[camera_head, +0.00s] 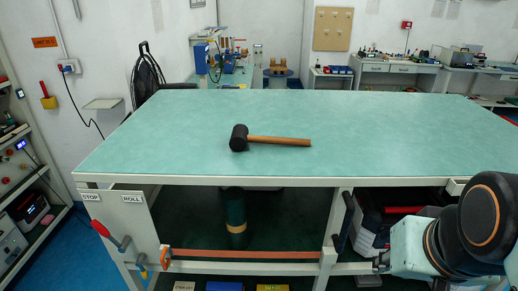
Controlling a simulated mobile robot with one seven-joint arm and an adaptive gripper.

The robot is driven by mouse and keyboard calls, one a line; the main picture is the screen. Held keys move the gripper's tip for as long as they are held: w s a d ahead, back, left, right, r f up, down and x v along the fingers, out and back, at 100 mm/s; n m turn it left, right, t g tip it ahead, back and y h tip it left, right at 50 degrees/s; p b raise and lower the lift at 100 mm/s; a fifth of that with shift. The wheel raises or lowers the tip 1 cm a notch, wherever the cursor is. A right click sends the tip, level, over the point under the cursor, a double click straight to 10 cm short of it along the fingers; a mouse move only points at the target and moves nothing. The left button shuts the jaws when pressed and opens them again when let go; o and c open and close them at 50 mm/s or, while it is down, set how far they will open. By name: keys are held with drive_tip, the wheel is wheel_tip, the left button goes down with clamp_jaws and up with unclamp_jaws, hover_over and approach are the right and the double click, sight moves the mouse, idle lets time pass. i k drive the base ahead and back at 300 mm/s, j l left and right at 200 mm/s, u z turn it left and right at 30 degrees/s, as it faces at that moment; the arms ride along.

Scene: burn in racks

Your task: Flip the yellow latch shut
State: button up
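I cannot make out a yellow latch for certain. An orange bar (245,254) runs across the front of the workbench, below the top. An orange fitting (166,258) sits at its left end, beside the bench leg. My arm shows at the lower right as a large black joint and a pale link. My gripper cannot be made out in this view, so its fingers and whether they hold anything are not shown.
The green workbench top (350,120) is clear except for a black-headed mallet (239,138) with a wooden handle. A panel marked STOP and ROLL (128,215) and a red-handled tool (103,230) are at the front left.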

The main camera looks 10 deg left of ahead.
sight(139, 263)
drive_tip(key=u, duration=1.85)
drive_tip(key=i+j+z, duration=0.3)
drive_tip(key=i+j, duration=0.15)
drive_tip(key=j, duration=0.15)
drive_tip(key=i+j+z, duration=0.35)
drive_tip(key=j, duration=0.3)
drive_tip(key=i+j+z, duration=0.15)
drive_tip(key=j, duration=0.25)
